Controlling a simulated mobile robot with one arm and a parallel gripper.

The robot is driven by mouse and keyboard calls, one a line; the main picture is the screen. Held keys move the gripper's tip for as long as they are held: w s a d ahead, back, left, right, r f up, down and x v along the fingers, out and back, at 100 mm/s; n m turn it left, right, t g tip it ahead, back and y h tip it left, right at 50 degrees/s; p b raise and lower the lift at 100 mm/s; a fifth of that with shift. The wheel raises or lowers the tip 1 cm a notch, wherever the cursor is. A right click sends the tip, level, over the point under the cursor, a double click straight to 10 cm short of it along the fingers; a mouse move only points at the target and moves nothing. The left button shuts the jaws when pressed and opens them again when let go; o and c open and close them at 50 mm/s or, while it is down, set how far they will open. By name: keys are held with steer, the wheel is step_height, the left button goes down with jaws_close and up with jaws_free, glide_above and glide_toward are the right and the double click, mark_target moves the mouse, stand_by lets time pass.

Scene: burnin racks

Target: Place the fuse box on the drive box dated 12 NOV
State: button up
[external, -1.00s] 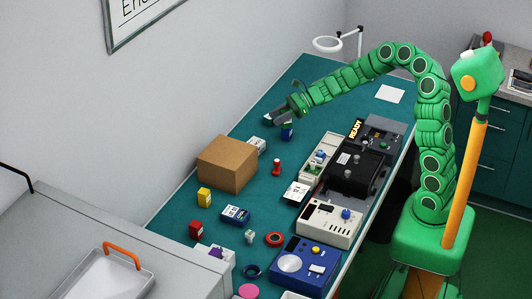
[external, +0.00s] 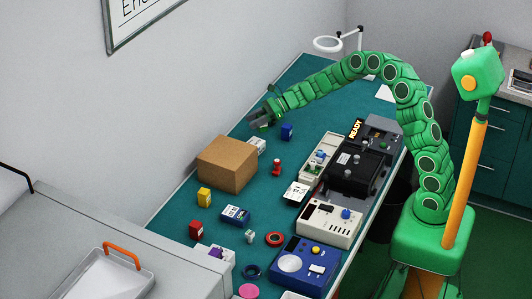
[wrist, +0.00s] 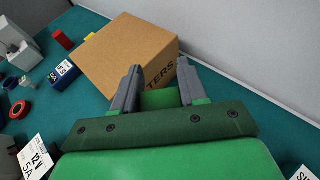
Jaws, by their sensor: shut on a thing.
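My gripper (external: 262,118) hangs over the far left edge of the bench, near the wall and behind the cardboard box. In the wrist view its two grey fingers (wrist: 158,92) are closed on a small green block (wrist: 160,99). Its face carries no label that I can see, so I cannot tell if it is the fuse box. A dark blue box with a white label (external: 235,214) lies on the bench in front of the cardboard box; it also shows in the wrist view (wrist: 62,76). Its print is too small to read, and I see no date 12 NOV.
The cardboard box (external: 227,163) stands tall beside my gripper. Red (external: 197,230) and yellow (external: 204,198) blocks, a red ring (external: 275,239) and instruments (external: 330,222) occupy the near bench.

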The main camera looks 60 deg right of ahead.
steer(key=shift+w+f, duration=1)
steer(key=shift+f, duration=0.2)
steer(key=shift+w+f, duration=0.95)
steer(key=shift+f, duration=1.7)
steer(key=shift+f, duration=0.1)
steer(key=o, duration=1)
steer(key=shift+o, duration=0.2)
